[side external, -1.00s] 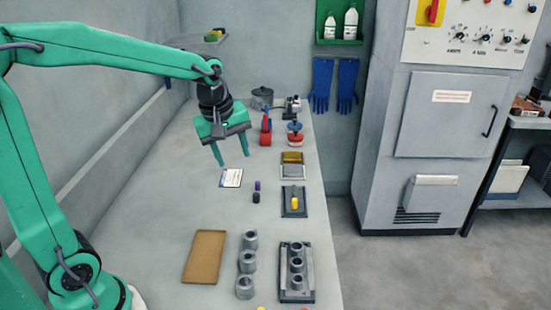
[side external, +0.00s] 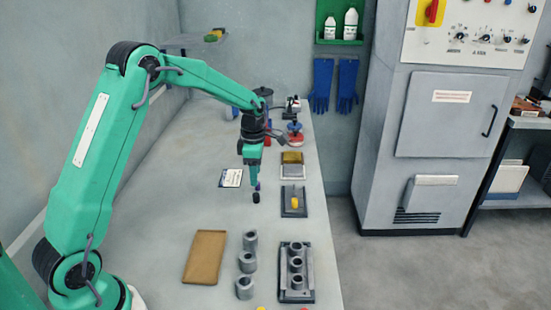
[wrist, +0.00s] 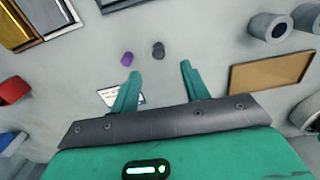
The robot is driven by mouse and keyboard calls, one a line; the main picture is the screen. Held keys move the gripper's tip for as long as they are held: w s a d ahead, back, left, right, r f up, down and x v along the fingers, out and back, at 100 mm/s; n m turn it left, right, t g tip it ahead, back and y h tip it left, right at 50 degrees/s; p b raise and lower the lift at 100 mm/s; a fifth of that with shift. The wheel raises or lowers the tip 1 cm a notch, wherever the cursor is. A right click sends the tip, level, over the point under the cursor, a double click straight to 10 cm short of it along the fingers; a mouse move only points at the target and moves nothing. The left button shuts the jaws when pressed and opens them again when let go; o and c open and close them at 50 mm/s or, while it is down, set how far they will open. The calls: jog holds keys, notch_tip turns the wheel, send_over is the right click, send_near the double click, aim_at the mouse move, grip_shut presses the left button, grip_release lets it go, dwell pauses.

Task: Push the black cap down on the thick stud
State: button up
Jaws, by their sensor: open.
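The black cap (side external: 256,198) stands on the bench, just beside the purple cap (side external: 257,187). In the wrist view the black cap (wrist: 158,50) lies ahead of and between my fingertips, and the purple cap (wrist: 127,58) is to its left. My gripper (wrist: 160,70) is open and empty, and points down close to the two caps in the side view (side external: 254,183). A dark rack (side external: 303,211) to the right bears a yellow cap (side external: 294,203). Bare studs are too small to tell apart, so I cannot pick out the thick one.
A brown tray (side external: 204,257) and several grey cylinders (side external: 247,262) stand toward the front. A gold and silver tray (side external: 292,171) and a white card (side external: 231,178) lie nearby.

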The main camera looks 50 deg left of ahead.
aim_at(256, 194)
jog(key=shift+a+f, duration=0.1)
jog(key=shift+f, duration=1.4)
jog(key=shift+f, duration=2.6)
grip_shut()
